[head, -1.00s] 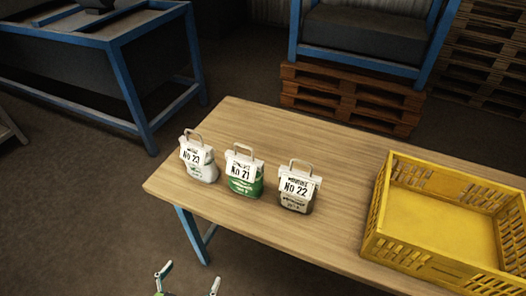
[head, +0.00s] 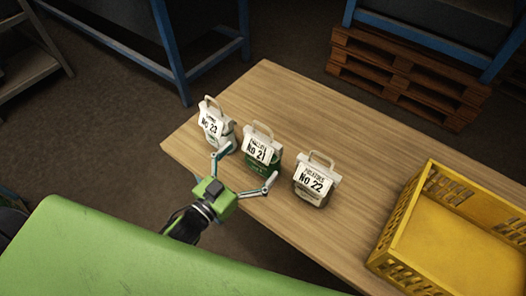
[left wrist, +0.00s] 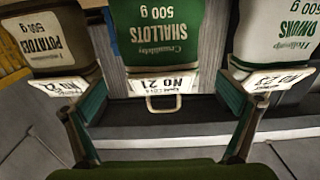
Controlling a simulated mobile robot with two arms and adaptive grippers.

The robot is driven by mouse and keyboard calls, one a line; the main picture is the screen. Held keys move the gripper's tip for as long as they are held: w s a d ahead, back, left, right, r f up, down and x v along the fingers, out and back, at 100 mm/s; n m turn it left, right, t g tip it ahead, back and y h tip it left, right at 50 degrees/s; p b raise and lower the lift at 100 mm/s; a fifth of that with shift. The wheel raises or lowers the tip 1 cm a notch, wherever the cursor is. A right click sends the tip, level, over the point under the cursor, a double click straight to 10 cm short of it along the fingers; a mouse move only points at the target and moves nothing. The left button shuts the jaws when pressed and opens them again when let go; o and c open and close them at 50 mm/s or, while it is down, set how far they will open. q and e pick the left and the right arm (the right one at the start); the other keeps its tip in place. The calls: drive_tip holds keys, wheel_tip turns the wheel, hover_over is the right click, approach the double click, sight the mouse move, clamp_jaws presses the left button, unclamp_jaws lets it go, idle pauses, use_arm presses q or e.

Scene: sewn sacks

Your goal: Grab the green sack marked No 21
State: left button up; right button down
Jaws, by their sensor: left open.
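The green sack marked No 21 (head: 260,152) stands upright on the table between two other sacks, with a white label and a pale handle on top. In the left wrist view the green sack (left wrist: 158,28), lettered Shallots, appears upside down in the middle. My left gripper (head: 247,167) is open in front of it at the table's near edge. In the left wrist view its fingers (left wrist: 163,97) are spread to either side of the No 21 label and handle, with nothing held. My right gripper is not in view.
The white sack No 23 (head: 215,128) stands close on the left, the brown-based sack No 22 (head: 314,182) on the right. A yellow crate (head: 398,233) sits at the right of the wooden table (head: 325,120). Behind the sacks the table is bare.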

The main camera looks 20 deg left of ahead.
sight(262, 148)
use_arm(q)
drive_tip(key=shift+w+d, duration=0.2)
drive_tip(key=shift+w, duration=0.35)
drive_tip(key=p+x, duration=0.1)
drive_tip(key=x, duration=0.2)
drive_tip(key=shift+w+f, duration=0.15)
drive_tip(key=shift+w, duration=0.15)
drive_tip(key=shift+w+d+f, duration=0.15)
drive_tip(key=shift+w, duration=0.25)
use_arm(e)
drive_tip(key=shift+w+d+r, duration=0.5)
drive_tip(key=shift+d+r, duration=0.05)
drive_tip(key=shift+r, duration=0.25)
use_arm(q)
drive_tip(key=shift+c, duration=0.4)
drive_tip(key=c, duration=1.6)
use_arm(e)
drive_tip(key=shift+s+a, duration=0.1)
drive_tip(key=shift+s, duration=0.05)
